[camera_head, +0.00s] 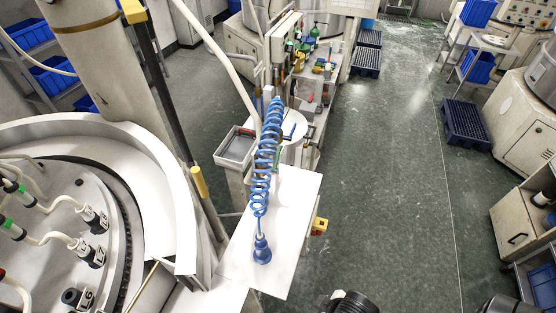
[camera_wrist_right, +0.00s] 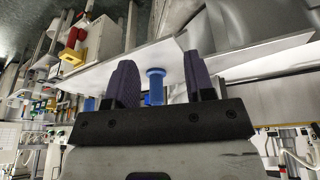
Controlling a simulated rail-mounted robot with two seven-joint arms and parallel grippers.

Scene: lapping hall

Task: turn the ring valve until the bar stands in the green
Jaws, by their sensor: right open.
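I cannot make out a ring valve, its bar or a green zone in either view. In the head view a blue coiled hose (camera_head: 267,150) runs down in front of a white board (camera_head: 290,200) to a blue bell-shaped end (camera_head: 262,249). In the right wrist view my right gripper (camera_wrist_right: 159,60) is open, with two dark fingers apart. A blue flanged piece (camera_wrist_right: 156,84) shows in the gap between them; I see no finger touching it. I cannot tell whether it is the bell-shaped end. My left gripper is in neither view.
A yellow box with a red part (camera_head: 319,226) sits at the board's right edge; it also shows in the right wrist view (camera_wrist_right: 74,48). A large round machine (camera_head: 70,225) stands at the left. A grey tray (camera_head: 236,147) is behind the board. The floor right of it is open.

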